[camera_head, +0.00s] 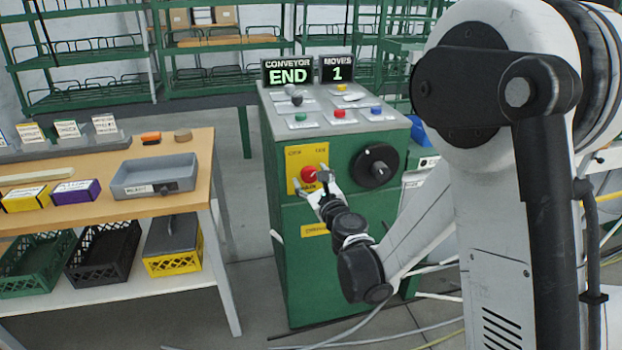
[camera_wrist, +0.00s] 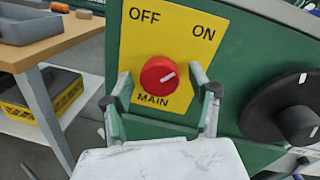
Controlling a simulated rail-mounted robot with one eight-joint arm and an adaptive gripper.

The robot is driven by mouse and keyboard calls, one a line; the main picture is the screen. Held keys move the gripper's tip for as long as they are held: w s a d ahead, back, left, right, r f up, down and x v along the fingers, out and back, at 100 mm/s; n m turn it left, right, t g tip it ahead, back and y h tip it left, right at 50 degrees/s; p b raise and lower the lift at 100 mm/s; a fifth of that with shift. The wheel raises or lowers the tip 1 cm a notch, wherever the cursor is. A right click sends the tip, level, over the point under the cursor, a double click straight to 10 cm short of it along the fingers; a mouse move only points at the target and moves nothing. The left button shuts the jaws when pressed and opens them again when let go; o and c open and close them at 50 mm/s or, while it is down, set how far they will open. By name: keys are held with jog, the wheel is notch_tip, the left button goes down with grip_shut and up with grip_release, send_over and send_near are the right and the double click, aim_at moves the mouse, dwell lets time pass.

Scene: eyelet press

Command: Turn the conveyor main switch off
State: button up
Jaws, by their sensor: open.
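The conveyor main switch is a round red knob (camera_wrist: 157,76) on a yellow plate (camera_wrist: 190,58) marked OFF at upper left, ON at upper right and MAIN below. Its white mark points up and right, towards ON. In the head view the red knob (camera_head: 309,173) sits on the front of the green control cabinet (camera_head: 293,255), partly hidden by my gripper. My gripper (camera_wrist: 163,88) is open, with one finger on each side of the knob and slightly below it. In the head view my gripper (camera_head: 313,188) is right at the plate. I cannot tell whether the fingers touch the knob.
A large black dial (camera_head: 377,165) sits right of the switch. Coloured buttons cover the cabinet top, below displays reading CONVEYOR END (camera_head: 288,72) and MOVES 1 (camera_head: 336,68). A wooden workbench (camera_head: 120,205) with a grey tray (camera_head: 155,177) stands left, across a gap. Cables lie on the floor.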

jog(key=shift+w+a, duration=0.1)
jog(key=shift+w, duration=0.1)
jog(key=c, duration=1.1)
jog(key=shift+c, duration=0.2)
